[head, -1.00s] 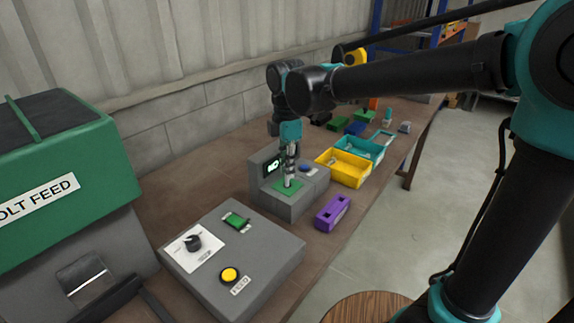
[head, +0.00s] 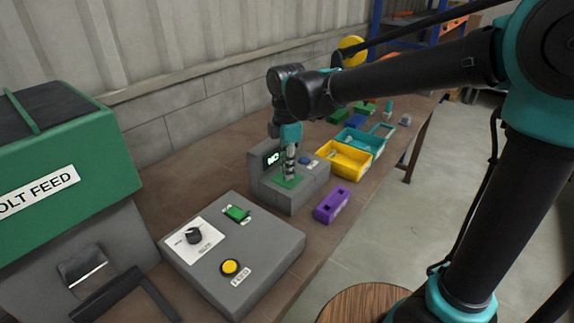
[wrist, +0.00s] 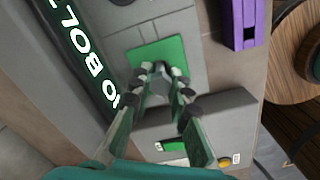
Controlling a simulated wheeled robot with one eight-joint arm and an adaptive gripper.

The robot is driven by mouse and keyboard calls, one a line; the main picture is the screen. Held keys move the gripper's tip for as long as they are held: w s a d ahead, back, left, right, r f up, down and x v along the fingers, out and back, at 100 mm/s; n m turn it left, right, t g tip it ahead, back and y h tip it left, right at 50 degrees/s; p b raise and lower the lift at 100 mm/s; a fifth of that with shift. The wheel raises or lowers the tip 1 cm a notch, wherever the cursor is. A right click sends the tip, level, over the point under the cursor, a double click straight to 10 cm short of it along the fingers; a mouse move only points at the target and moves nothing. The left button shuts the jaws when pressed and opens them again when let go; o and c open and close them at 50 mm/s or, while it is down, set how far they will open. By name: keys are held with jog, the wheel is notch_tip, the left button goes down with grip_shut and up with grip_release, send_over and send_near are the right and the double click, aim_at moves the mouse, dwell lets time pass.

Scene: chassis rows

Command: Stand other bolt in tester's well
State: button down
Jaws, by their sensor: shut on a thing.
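The tester (head: 303,194) is a grey block on the bench with a green top plate (head: 299,181) and a lit upright display (head: 271,158). My gripper (head: 290,174) points down just above the green plate. In the wrist view the fingers of my gripper (wrist: 160,73) are closed around a small grey bolt (wrist: 157,88), mostly hidden between them. The green plate (wrist: 142,53) lies just beyond the fingertips. The well is hidden, so I cannot tell whether the bolt's tip is in it. The display's lit text in the wrist view (wrist: 94,62) seems to read "NO BOLT".
A purple block with openings (head: 332,204) stands right of the tester. A yellow bin (head: 343,162) and a teal bin (head: 360,143) are behind it. A grey control box (head: 262,250) with a knob and buttons stands in front, beside the green bolt feeder (head: 70,165).

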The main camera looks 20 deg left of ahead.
jog(key=shift+f, duration=0.4)
jog(key=c, duration=1.3)
grip_release()
jog(key=shift+c, duration=0.2)
